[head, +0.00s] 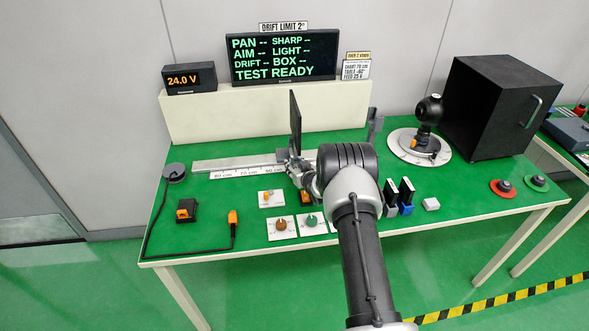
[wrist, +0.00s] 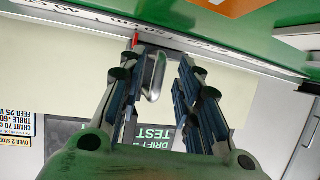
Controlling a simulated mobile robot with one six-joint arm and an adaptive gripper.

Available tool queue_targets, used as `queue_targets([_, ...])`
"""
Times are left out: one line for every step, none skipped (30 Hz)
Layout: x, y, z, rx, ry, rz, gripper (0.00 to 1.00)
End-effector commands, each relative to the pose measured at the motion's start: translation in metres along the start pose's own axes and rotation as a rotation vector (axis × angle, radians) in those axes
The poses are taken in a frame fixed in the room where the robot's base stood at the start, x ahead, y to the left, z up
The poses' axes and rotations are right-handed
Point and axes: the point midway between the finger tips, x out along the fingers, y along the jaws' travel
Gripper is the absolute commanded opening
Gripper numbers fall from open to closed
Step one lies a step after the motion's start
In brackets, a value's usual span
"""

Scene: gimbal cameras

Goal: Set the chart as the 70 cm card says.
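The chart, a thin dark upright panel (head: 295,112), stands on a carriage on the grey rail (head: 215,163). Its carriage is to the right of the 60 cm mark on the scale (head: 247,173). The task card (head: 356,70) reads "CHART 70 cm"; part of it shows upside down in the wrist view (wrist: 18,130). My gripper (head: 299,168) is low beside the carriage, partly hidden by my arm. In the wrist view my gripper (wrist: 168,62) is open, with a rounded metal handle (wrist: 156,75) between the fingers, nearer the left one. A red pointer (wrist: 135,40) shows by the scale.
The screen (head: 284,56) reads "TEST READY" with blank values. A gimbal camera (head: 430,110) stands on a round turntable at right, before a black box (head: 500,105). Knobs, switches and a cable lie along the front of the green table. The rail's left end is clear.

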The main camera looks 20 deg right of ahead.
Motion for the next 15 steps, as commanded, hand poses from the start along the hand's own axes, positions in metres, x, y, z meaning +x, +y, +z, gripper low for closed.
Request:
queue_targets([0.0031,-0.0002,0.0009,0.000,0.000,0.000,0.31])
queue_targets([0.0042,-0.0001,0.0004,-0.001,0.001,0.000,0.31])
queue_targets([0.0052,0.0000,-0.0001,-0.001,0.001,0.000,0.31])
queue_targets([0.0057,0.0001,-0.0003,0.000,0.001,0.000,0.31])
queue_targets([0.0059,0.0001,-0.0003,0.000,0.001,0.000,0.31])
queue_targets([0.0060,0.0001,-0.0004,0.000,0.000,0.001,0.31])
queue_targets([0.0060,0.0001,-0.0004,0.000,0.000,0.001,0.31])
queue_targets([0.0059,0.0001,-0.0005,0.000,0.000,0.001,0.31])
queue_targets([0.0059,0.0001,-0.0005,0.000,0.000,0.001,0.31])
queue_targets([0.0058,0.0001,-0.0005,0.000,0.000,0.001,0.31])
queue_targets([0.0058,0.0001,-0.0005,0.000,0.000,0.001,0.31])
queue_targets([0.0057,0.0001,-0.0005,0.000,0.000,0.001,0.30])
queue_targets([0.0057,0.0001,-0.0005,0.000,0.000,0.001,0.28])
queue_targets([0.0057,0.0001,-0.0005,0.000,0.000,0.001,0.26])
queue_targets([0.0057,0.0002,-0.0005,0.000,0.000,0.001,0.23])
